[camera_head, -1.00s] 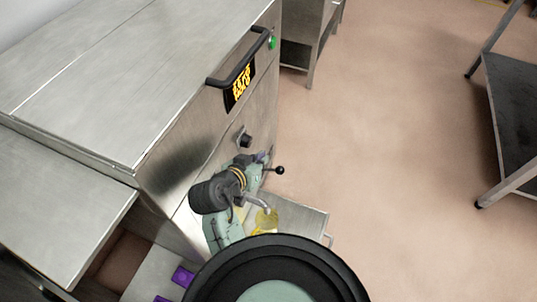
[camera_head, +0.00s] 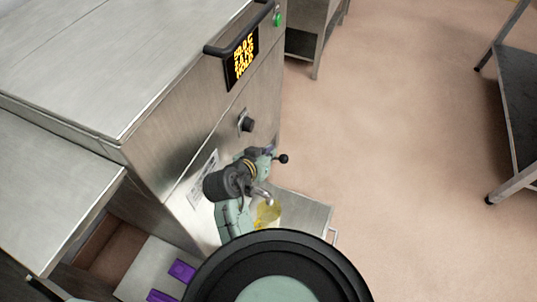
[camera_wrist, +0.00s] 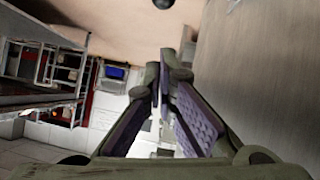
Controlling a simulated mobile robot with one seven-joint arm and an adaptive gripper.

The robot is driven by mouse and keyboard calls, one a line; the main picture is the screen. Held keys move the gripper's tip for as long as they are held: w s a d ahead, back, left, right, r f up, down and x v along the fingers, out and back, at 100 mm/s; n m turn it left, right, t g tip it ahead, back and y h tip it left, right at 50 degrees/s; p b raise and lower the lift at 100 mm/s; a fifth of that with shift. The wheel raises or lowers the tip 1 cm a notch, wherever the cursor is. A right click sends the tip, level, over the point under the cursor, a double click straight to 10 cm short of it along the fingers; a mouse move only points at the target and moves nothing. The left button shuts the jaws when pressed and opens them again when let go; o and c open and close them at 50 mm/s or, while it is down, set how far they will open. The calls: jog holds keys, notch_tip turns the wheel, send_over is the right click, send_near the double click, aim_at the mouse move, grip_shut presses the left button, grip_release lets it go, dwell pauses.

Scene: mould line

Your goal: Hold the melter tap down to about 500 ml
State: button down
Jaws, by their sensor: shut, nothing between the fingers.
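The melter (camera_head: 160,150) is a large steel cabinet on the left of the head view. Its tap lever ends in a black ball (camera_head: 283,158) on a thin rod; a black ball also shows at the top edge of the wrist view (camera_wrist: 163,3). A silver curved spout (camera_head: 263,197) shows below my wrist, over a yellowish clear jug (camera_head: 268,214). My gripper (camera_wrist: 172,62) is shut and empty, its purple-padded fingers beside the steel front. In the head view my gripper (camera_head: 267,152) is just left of the ball; contact cannot be told. The jug's level is unreadable.
A lit display (camera_head: 242,60) shows yellow text ending in HOLD. A black knob (camera_head: 247,124) sits below it. A steel shelf (camera_head: 305,212) is under the jug. Purple pieces (camera_head: 181,270) lie at lower left. Open floor is to the right, with a dark-shelved table (camera_head: 515,110) beyond.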

jog(key=w+d+f, duration=0.3)
jog(key=w+f, duration=0.2)
jog(key=f, duration=0.2)
jog(key=shift+w+f+p, duration=0.15)
jog(key=shift+p, duration=0.15)
jog(key=shift+d, duration=0.15)
jog(key=shift+d+f+y, duration=0.25)
jog(key=shift+f+y, duration=0.05)
